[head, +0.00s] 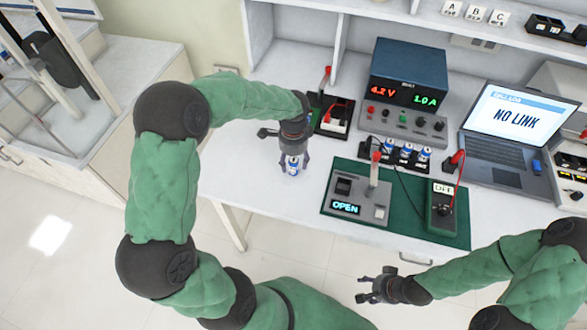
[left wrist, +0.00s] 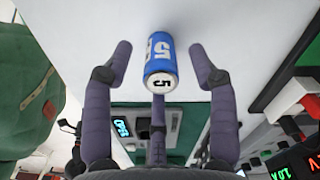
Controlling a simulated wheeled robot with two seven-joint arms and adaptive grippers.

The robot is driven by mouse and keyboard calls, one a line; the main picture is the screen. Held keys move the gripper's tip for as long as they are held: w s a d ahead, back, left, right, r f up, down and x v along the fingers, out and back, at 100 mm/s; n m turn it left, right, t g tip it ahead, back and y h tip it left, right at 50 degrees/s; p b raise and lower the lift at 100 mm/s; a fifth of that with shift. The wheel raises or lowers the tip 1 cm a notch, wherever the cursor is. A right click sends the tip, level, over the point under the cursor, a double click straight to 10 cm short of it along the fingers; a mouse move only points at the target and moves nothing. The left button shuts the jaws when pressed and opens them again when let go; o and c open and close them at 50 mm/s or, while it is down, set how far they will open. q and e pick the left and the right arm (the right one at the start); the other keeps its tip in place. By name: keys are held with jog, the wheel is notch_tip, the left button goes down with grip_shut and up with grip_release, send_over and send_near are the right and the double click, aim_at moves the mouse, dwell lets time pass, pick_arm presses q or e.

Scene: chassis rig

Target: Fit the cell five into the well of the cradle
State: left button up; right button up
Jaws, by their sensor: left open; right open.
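Cell five (head: 292,166) is a small blue and white cylinder standing on the white bench. In the left wrist view cell five (left wrist: 160,58) shows a "5" on its end and side. My left gripper (head: 293,157) is over it, open, with fingers on either side and visible gaps in the left wrist view. A grey unit (head: 378,212) with an "OPEN" display, a dark recess and a red-knobbed lever sits on the green mat; it seems to be the cradle. Its well is not clear. My right gripper (head: 372,285) is open and empty, beyond the bench's front edge.
A rack of several blue and white cells (head: 405,151) stands behind the green mat (head: 400,229). A meter (head: 440,208) reading "OFF", a power supply (head: 408,85) and a laptop (head: 515,125) are to the right.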

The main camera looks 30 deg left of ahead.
pick_arm(q)
jog(key=shift+f, duration=0.3)
jog(key=shift+r, duration=0.1)
grip_shut()
jog(key=shift+r, duration=0.1)
